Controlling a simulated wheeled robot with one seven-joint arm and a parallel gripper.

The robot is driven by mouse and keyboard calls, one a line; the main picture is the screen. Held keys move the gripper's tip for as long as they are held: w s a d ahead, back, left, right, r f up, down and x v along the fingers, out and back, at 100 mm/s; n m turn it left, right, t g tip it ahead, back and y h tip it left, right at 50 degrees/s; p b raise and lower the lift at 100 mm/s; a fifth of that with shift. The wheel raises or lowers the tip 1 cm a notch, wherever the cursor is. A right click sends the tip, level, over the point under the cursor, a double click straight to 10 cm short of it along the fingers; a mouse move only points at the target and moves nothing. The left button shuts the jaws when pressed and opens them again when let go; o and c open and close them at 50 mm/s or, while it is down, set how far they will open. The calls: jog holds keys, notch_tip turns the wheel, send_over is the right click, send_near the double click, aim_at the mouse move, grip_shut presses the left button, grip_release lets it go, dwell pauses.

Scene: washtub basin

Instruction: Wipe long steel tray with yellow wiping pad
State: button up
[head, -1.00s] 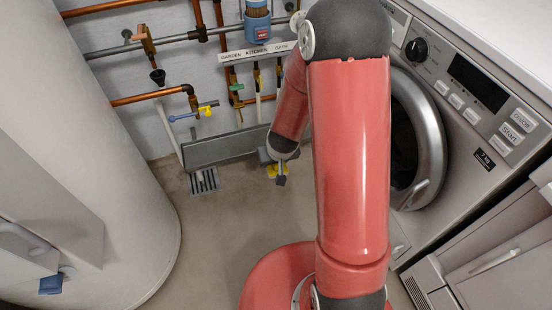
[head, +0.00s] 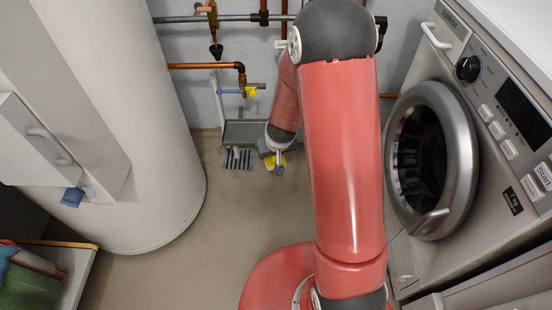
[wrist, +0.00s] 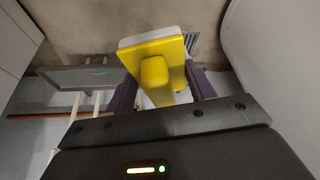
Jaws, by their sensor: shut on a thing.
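The long steel tray (head: 240,133) is a grey, shallow trough low against the back wall, below the pipes. My forearm covers its right part in the head view. A grey tray-like piece also shows at the left of the wrist view (wrist: 75,78). My gripper (head: 277,162) is low, in front of the tray. In the wrist view my gripper (wrist: 160,80) is shut on the handle of the yellow wiping pad (wrist: 170,55), which has a pale underside. The pad shows as a small yellow patch in the head view (head: 269,162). I cannot tell whether it touches anything.
A floor drain grate (head: 238,160) lies just left of my gripper. A tap with a yellow handle (head: 251,91) hangs above the tray. A white cylindrical tank (head: 130,120) stands left, and a washing machine with its round door (head: 433,160) stands right. The floor between is clear.

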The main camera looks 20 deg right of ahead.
jog(key=w+d+f+b, duration=0.3)
jog(key=w+f+b, duration=0.1)
jog(key=w, duration=0.3)
jog(key=w+d+f+b, duration=0.3)
jog(key=w+f, duration=0.1)
jog(key=w, duration=0.4)
jog(key=w+d+f+m+h+b, duration=0.1)
jog(key=w+d+f+b, duration=0.15)
jog(key=d, duration=0.55)
jog(key=w+d+f+m+b, duration=0.1)
jog(key=w+d+f+b, duration=0.2)
jog(key=d, duration=0.4)
jog(key=shift+s+b+x, duration=0.15)
jog(key=shift+b+x, duration=0.55)
jog(key=shift+x, duration=0.35)
jog(key=shift+s+b+x, duration=0.15)
jog(key=shift+b+x, duration=0.5)
jog(key=shift+x, duration=0.4)
jog(key=shift+s+a+f, duration=0.1)
jog(key=shift+f, duration=0.3)
jog(key=shift+c, duration=0.4)
jog(key=shift+s+d+f, duration=0.1)
jog(key=shift+s+d, duration=0.4)
jog(key=shift+d, duration=1.2)
jog(key=shift+s+d, duration=0.5)
jog(key=shift+d, duration=1.25)
jog(key=shift+s+d+f, duration=0.1)
jog(key=shift+s+d, duration=0.35)
jog(key=shift+d, duration=1.25)
jog(key=shift+r, duration=0.1)
